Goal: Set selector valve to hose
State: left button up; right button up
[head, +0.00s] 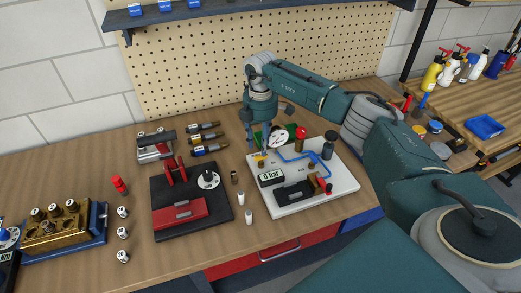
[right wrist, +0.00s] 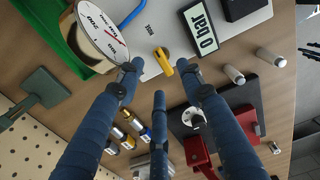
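The selector valve's small yellow lever (right wrist: 163,61) sits on a white panel (right wrist: 262,40), with a small dark label reading HOSE beside it in the right wrist view. In the head view the yellow lever (head: 261,161) is small and close under my right gripper (head: 263,146), at the panel's (head: 335,188) back left. In the right wrist view my right gripper (right wrist: 160,80) has its blue fingers spread around the lever's end, with gaps on both sides. No contact is clear. My left gripper is not in view.
A 0 bar display (head: 271,177) stands just in front of the lever. A round gauge (head: 277,136) is behind the gripper, and blue tubing (head: 300,157) runs to the right. A dark tray with a red block (head: 180,212) lies left. Two white vials (head: 241,198) stand between.

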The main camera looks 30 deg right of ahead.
notch_tip(320, 180, up, 8)
jog(key=shift+s+f, duration=0.1)
dwell(0.7)
